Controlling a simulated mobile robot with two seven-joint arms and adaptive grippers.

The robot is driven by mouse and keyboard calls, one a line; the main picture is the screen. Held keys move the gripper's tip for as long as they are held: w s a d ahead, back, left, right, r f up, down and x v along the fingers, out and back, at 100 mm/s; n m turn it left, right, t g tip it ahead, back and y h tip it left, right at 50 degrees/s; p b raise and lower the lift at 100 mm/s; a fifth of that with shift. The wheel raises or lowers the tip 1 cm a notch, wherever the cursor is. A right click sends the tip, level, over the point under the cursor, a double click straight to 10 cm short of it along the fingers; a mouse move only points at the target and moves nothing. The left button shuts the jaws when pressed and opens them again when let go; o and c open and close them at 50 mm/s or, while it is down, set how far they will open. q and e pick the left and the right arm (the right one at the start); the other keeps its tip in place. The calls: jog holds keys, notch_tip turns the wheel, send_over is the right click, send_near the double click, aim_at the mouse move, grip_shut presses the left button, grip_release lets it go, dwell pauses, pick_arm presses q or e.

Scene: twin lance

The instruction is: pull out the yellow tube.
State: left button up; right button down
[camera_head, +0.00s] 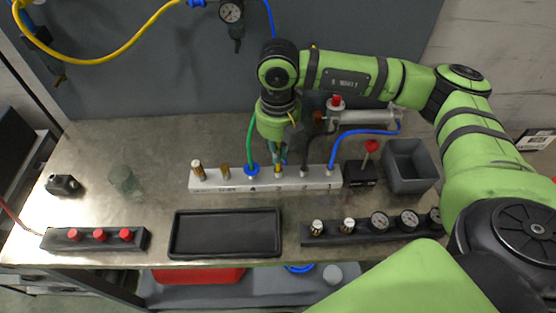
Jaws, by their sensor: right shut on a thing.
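A light metal manifold block (230,184) lies across the middle of the workbench, with fittings along its top. My right gripper (279,155) points down just above the block and is shut at the port with the yellow tube (293,118). A short yellow piece of the tube shows beside my wrist; the gripper hides most of its lower part. Whether its end is still seated in the port is hard to tell. A green tube (250,140) rises from the port left of the gripper. My left gripper is not in view.
A blue tube (345,136) and a dark tube (307,150) stand right of the gripper, near a cylinder (365,117). A black tray (226,253) lies in front, empty. A grey bin (411,184) and red-knobbed valve (371,146) stand right. A yellow hose (100,60) hangs upper left.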

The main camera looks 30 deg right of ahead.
jog(key=shift+r+p, duration=0.3)
jog(key=shift+r, duration=0.4)
dwell(0.6)
jog(key=shift+r+p, duration=0.8)
jog(key=shift+r, duration=0.9)
